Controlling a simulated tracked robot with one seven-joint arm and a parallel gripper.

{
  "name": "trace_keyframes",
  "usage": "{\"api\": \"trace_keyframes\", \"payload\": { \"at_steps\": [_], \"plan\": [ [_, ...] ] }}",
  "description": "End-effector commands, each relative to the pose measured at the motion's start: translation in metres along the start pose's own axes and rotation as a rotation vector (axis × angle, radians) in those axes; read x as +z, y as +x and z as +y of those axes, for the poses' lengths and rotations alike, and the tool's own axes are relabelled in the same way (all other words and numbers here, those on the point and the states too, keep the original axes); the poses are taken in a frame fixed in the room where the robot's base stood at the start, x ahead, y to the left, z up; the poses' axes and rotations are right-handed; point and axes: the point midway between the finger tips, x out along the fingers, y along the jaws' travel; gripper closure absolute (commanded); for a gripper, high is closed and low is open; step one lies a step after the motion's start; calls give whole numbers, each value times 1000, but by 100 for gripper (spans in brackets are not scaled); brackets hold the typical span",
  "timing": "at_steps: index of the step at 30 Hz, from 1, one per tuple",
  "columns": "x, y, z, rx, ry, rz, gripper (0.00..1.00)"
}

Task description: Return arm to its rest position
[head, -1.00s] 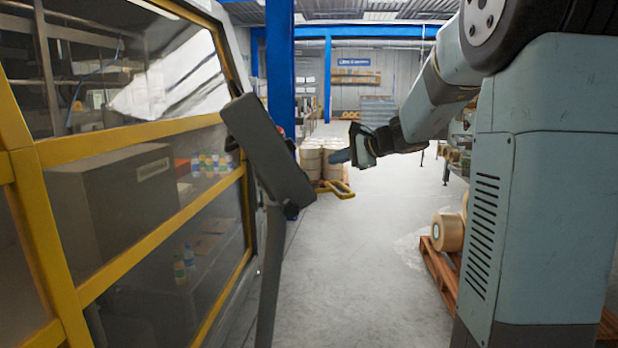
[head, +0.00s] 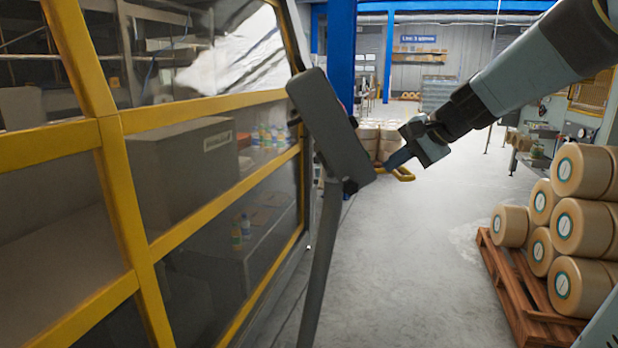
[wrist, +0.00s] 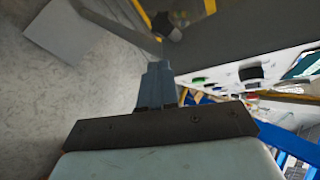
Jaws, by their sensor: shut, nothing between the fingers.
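My gripper (head: 399,158) is at the end of my arm, which reaches in from the upper right in the head view. Its fingers point left and slightly down towards the grey panel (head: 331,125) on a post. In the wrist view the blue-grey fingers (wrist: 156,84) are together with nothing between them. In the head view the fingertips come close to the panel's right edge; I cannot tell the exact gap.
A yellow-framed glazed machine guard (head: 112,130) runs along the left. A wooden pallet (head: 515,290) with stacked tan rolls (head: 580,228) stands at the right. Further rolls (head: 368,135) stand behind the panel, by a blue column (head: 341,45). The floor (head: 420,270) between is clear.

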Motion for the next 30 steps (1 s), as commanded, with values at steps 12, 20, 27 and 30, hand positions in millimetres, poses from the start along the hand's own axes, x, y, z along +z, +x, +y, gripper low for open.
{"api": "trace_keyframes", "payload": {
  "at_steps": [12, 20, 27, 30],
  "plan": [
    [98, -52, 95, 339, -527, 61, 100],
    [122, -80, 148, 510, -789, 112, 100],
    [126, -89, 164, 569, -872, 131, 100],
    [126, -89, 164, 569, -872, 131, 100]
  ]
}}
